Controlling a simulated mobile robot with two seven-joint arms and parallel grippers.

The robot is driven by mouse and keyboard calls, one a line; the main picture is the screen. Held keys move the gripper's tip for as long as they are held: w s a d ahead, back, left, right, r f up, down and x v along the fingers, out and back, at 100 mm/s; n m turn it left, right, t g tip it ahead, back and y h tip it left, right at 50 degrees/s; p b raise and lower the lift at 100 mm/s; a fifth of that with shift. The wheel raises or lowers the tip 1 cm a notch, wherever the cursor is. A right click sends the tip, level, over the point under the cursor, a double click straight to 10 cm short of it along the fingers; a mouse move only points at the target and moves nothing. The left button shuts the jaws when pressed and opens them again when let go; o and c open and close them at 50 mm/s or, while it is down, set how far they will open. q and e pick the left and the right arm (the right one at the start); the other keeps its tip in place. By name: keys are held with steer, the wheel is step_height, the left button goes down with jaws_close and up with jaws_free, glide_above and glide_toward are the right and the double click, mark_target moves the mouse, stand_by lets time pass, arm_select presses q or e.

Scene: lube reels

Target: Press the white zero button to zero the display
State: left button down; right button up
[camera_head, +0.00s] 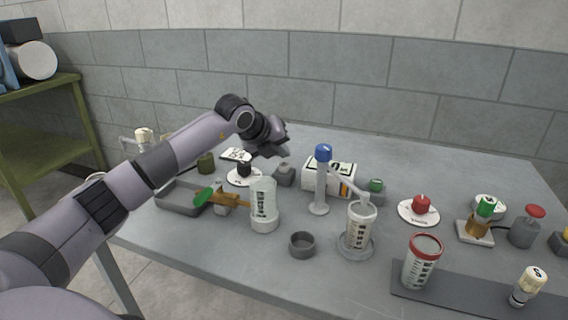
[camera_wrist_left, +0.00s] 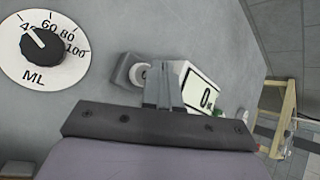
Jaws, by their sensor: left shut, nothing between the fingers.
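The white zero button (camera_wrist_left: 141,74) sits on a small grey block (camera_wrist_left: 124,72) in the left wrist view; the block also shows in the head view (camera_head: 284,176). Beside it, a white box (camera_head: 318,182) carries a display (camera_wrist_left: 201,93) on which a 0 can be read. My left gripper (camera_head: 280,150) is shut and empty, above the grey block in the head view. In the left wrist view its closed fingers (camera_wrist_left: 163,82) overlap the space between button and display. I cannot tell whether they touch anything. My right gripper is not in view.
A white ML dial with a black knob (camera_wrist_left: 41,43) lies left of the button.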

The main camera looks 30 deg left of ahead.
mark_target(281, 165)
arm_select(q)
steer(key=shift+r+p, duration=1.65)
steer(key=shift+r, duration=0.85)
